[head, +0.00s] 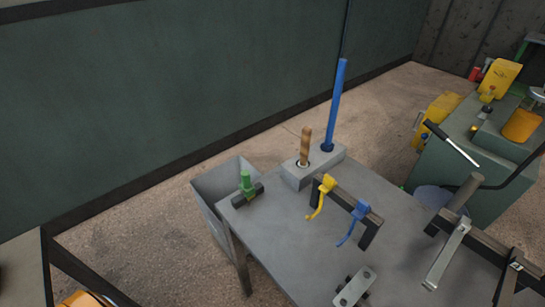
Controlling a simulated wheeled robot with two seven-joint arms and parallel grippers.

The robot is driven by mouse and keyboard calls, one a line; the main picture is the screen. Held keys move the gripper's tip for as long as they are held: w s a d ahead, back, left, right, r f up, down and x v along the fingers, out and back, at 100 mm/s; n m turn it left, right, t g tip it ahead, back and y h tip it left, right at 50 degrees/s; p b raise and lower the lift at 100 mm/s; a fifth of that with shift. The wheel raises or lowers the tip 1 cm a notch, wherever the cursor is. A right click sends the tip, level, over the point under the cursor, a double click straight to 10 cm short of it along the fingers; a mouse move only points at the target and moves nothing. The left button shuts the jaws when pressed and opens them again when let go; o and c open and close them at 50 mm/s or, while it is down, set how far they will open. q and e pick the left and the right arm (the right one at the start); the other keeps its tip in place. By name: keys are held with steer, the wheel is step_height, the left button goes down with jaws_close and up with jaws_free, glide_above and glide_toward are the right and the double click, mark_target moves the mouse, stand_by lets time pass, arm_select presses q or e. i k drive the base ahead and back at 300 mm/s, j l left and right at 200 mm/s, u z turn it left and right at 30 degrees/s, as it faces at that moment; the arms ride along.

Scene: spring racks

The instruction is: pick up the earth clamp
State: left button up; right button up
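No part of either gripper shows in the head view. I cannot tell for sure which thing is the earth clamp. A grey metal tool (447,256) and a black plier-like tool (509,278) hang on a dark rack (483,246) at the right of the grey table (277,238). A yellow tool (322,194) and a blue tool (358,221) hang on a smaller dark rack (342,196) near the table's middle. A green piece (247,184) sits on a dark block at the left corner.
A block (298,176) at the table's back holds a wooden handle (305,146) and a tall blue rod (336,105). A grey bin (216,190) stands beside the table's left edge. A green-grey machine (440,170) is behind right. A small plate (354,287) lies in front.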

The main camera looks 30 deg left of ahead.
mark_target(246, 188)
steer(key=i+j+z, duration=0.1)
steer(key=j+z, duration=0.25)
steer(key=j, duration=0.6)
steer(key=j+z, duration=0.35)
steer(key=j, duration=0.55)
